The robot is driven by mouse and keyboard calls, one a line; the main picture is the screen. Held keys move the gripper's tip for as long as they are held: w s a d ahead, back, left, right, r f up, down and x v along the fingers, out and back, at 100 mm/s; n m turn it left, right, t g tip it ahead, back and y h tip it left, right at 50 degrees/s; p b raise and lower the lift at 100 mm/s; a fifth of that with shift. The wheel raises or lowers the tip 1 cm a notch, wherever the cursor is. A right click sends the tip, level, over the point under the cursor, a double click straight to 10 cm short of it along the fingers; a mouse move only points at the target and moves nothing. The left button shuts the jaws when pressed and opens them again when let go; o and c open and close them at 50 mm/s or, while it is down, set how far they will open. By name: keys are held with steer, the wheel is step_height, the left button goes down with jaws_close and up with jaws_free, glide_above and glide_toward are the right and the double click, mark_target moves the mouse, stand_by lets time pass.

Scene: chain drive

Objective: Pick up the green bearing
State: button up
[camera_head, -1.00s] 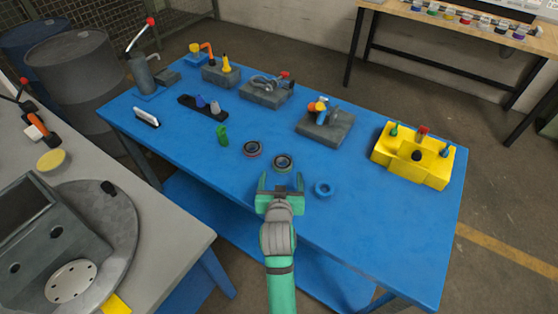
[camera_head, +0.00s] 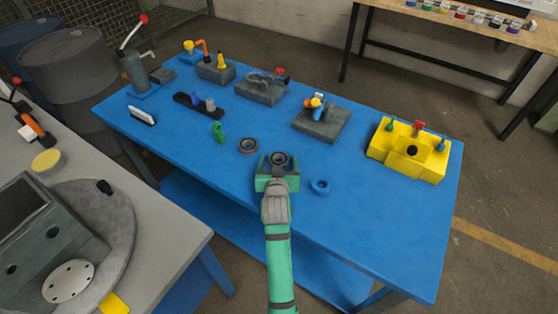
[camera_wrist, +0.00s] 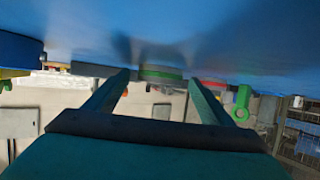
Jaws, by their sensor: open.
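The bearing with a green band (camera_wrist: 162,74) is seen edge-on in the wrist view, between and beyond my finger tips. In the head view this dark, ring-shaped bearing (camera_head: 279,158) lies flat on the blue table. My gripper (camera_head: 278,163) is open and low over the table, with one finger on each side of the bearing's near part. The wrist view shows my gripper (camera_wrist: 159,82) with its fingers spread and nothing clamped; its picture has the table at the top. Contact between fingers and bearing cannot be told.
A red-rimmed bearing (camera_head: 248,146) lies close on the left, and a blue ring (camera_head: 320,186) on the right. A green part (camera_head: 218,132) stands farther left. Grey fixtures (camera_head: 322,123) and a yellow block (camera_head: 408,150) stand behind. The table's front right is clear.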

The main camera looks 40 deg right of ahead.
mark_target(280, 155)
steer(key=c, duration=1.4)
steer(key=shift+d+r, duration=0.1)
steer(key=shift+r, duration=0.15)
steer(key=shift+r, duration=0.2)
steer(key=r, duration=0.3)
steer(key=shift+s+r, duration=0.1)
steer(key=shift+s, duration=0.1)
steer(key=s+d+r, duration=0.1)
steer(key=s+r, duration=0.8)
steer(key=s, duration=0.4)
steer(key=shift+s+d, duration=0.3)
steer(key=shift+d, duration=0.05)
steer(key=shift+w, duration=0.1)
